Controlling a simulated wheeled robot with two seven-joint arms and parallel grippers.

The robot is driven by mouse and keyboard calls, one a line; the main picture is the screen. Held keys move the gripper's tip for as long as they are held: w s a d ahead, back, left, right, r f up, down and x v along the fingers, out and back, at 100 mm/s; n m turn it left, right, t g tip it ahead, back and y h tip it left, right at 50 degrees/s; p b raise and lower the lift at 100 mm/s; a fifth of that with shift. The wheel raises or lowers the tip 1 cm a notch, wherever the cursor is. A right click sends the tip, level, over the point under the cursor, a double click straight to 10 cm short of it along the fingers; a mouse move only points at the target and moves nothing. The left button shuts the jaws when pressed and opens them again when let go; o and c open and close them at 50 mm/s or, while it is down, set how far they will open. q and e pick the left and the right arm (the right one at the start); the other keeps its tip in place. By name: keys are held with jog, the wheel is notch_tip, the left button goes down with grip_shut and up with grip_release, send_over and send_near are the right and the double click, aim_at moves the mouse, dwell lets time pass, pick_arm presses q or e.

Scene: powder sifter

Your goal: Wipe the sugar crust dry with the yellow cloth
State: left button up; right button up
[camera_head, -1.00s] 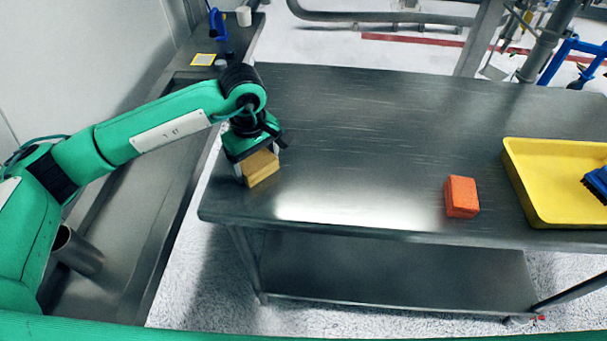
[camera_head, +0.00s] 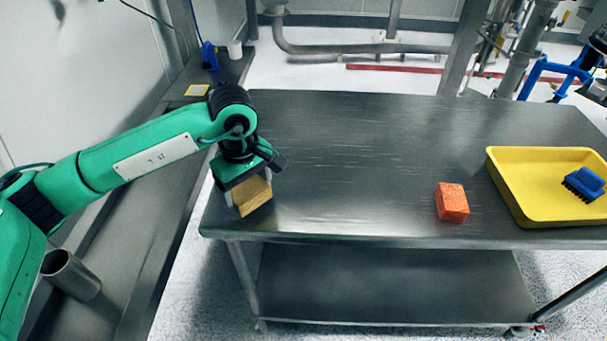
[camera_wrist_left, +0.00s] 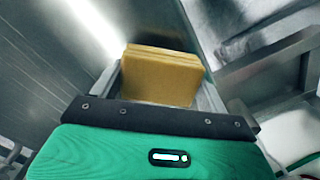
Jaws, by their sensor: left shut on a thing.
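The yellow cloth (camera_head: 251,196) is a folded, mustard-coloured block at the left end of the steel table. My left gripper (camera_head: 246,186) is shut on it, over the table's left end near the front edge. The left wrist view also shows the cloth (camera_wrist_left: 160,76) between the fingers. I cannot tell whether the cloth touches the steel. Pale streaks (camera_head: 365,157) mark the middle of the table top; I cannot tell whether they are sugar crust. My right gripper is not in view.
An orange block (camera_head: 452,202) stands on the right half of the steel table (camera_head: 340,190). A yellow tray (camera_head: 520,205) with a blue brush (camera_head: 585,184) is at the far right. A counter with a white cup (camera_head: 235,50) runs along the left. The table's middle is free of objects.

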pick_arm(q)
notch_tip(320, 180, up, 3)
jog(key=shift+s+f+p, duration=0.1)
jog(key=shift+p, duration=0.25)
jog(key=shift+r, duration=1.15)
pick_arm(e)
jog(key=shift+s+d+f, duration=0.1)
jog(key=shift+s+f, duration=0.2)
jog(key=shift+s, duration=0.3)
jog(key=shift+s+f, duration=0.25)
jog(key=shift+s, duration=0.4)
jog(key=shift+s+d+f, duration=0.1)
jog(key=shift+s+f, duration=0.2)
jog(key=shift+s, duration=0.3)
